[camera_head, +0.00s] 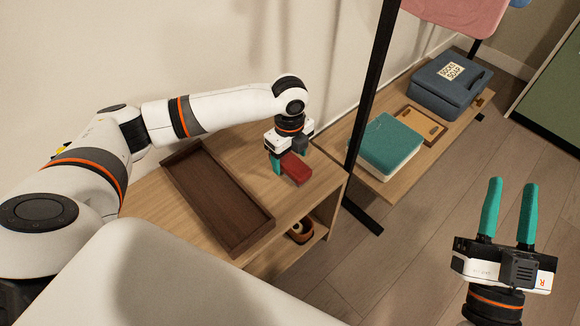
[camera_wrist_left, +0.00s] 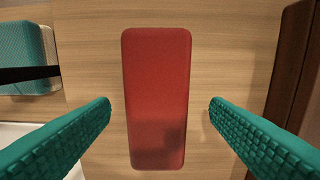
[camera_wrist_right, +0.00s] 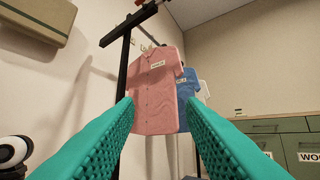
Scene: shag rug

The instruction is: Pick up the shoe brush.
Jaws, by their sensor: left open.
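The shoe brush (camera_head: 297,169) shows as a red block with rounded corners on the wooden cabinet top, beside the dark tray. In the left wrist view the red brush (camera_wrist_left: 157,95) lies between my two teal fingers, with a gap on each side. My left gripper (camera_head: 281,166) is open above the brush, pointing down, and partly hides it in the head view. No bristles show from above. My right gripper (camera_head: 511,212) is raised at the right over the floor, its fingers apart with nothing between them.
A dark wooden tray (camera_head: 216,197) lies left of the brush. A black post (camera_head: 371,90) stands right of the cabinet. A low shelf beyond holds a teal box (camera_head: 385,146), a wooden board (camera_head: 420,124) and a blue-grey case (camera_head: 447,82). A round item sits on the cabinet's lower shelf.

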